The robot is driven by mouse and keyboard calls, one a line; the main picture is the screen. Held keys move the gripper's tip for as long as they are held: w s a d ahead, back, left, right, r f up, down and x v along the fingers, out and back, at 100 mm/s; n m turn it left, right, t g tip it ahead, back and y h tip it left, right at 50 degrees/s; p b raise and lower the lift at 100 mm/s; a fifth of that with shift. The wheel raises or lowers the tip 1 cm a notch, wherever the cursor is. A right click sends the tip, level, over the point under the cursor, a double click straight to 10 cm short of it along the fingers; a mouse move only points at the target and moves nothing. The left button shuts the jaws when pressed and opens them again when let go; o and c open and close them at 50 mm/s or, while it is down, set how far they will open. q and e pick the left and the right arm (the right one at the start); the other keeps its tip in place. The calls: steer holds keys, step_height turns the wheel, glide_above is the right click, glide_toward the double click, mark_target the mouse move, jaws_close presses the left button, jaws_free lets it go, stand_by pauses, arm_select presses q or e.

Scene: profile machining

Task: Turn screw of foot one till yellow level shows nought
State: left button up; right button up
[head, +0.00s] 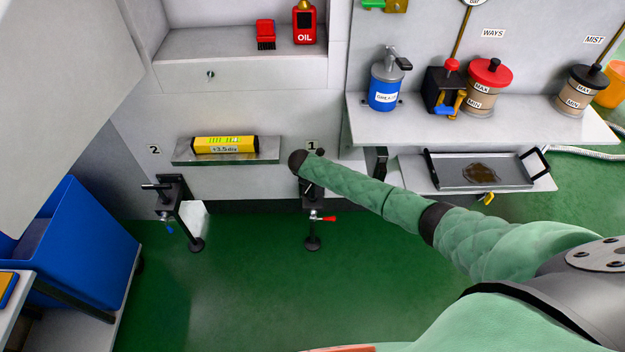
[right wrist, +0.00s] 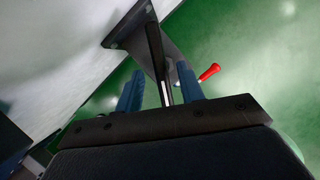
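The yellow level (head: 225,145) lies on a metal ledge (head: 182,157); its display appears to read +3.5 div. Foot one (head: 312,243), under the label 1, is a dark bracket and screw with a round base and a red-tipped lever (head: 328,218). My right arm covers its upper part in the head view. In the right wrist view, my right gripper (right wrist: 158,84) has its two blue fingers apart. A dark bar of foot one (right wrist: 155,48) runs down between them, with visible gaps on both sides. The red lever (right wrist: 209,73) is just right of the fingers. My left gripper is out of view.
Foot two (head: 196,243) stands to the left. A blue bin (head: 85,245) is at far left. The right shelf (head: 430,125) carries pots and a pump can; below it is a tray (head: 455,172) with dark liquid. Green floor in front is clear.

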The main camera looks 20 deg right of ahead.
steer(key=shift+x, duration=0.95)
jaws_close()
